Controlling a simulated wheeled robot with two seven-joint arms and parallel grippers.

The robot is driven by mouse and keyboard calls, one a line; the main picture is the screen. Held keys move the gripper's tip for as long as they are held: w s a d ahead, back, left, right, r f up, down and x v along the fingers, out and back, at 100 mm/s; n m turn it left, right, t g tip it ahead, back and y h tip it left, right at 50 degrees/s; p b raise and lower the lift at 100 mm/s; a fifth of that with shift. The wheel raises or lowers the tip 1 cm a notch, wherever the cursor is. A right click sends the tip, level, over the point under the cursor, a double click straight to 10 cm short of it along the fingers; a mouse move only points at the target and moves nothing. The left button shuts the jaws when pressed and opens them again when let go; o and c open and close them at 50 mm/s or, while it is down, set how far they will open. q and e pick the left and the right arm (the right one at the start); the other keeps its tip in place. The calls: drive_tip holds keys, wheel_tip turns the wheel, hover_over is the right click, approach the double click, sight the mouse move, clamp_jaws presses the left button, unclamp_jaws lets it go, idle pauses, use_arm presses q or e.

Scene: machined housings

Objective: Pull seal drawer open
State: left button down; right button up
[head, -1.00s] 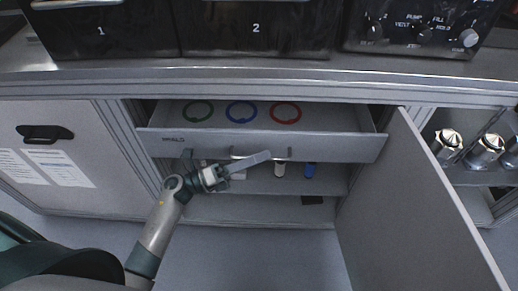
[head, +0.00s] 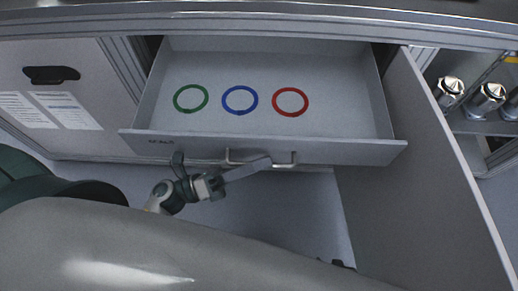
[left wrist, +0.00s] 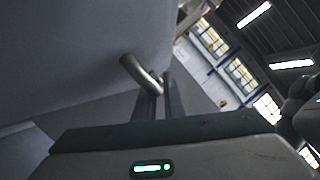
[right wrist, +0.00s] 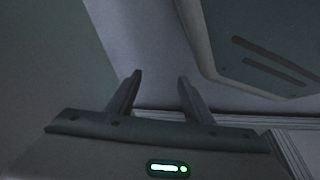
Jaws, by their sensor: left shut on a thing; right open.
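The seal drawer (head: 350,150) is pulled well out of the cabinet in the head view. A green ring (head: 190,99), a blue ring (head: 240,101) and a red ring (head: 290,102) lie flat on its floor. Its front carries a small label and a metal bar handle (head: 284,165). My left gripper (head: 264,163) is at the handle. My right gripper (right wrist: 160,76) is open and empty in the right wrist view.
An open cabinet door (head: 430,170) stands right of the drawer. A closed panel with a black handle (head: 51,75) is at the left. Metal cone-tipped parts (head: 486,98) stand on a shelf at the right. My own arm covers the lower part of the head view.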

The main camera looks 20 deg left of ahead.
use_arm(q)
drive_tip(key=shift+s, duration=0.1)
drive_tip(key=c, duration=2.1)
unclamp_jaws()
use_arm(e)
drive_tip(key=shift+s+d, duration=0.1)
drive_tip(key=shift+d, duration=0.55)
drive_tip(key=shift+a, duration=0.1)
use_arm(q)
drive_tip(key=shift+s+a+f, duration=0.2)
drive_tip(key=shift+s+a, duration=0.05)
drive_tip(key=shift+a, duration=0.15)
drive_tip(key=b+v, duration=0.4)
drive_tip(key=v, duration=1.2)
drive_tip(key=shift+s+a, duration=0.1)
drive_tip(key=shift+a, duration=0.1)
use_arm(e)
drive_tip(key=shift+g, duration=0.7)
drive_tip(key=r, duration=0.4)
drive_tip(key=shift+d+r, duration=0.35)
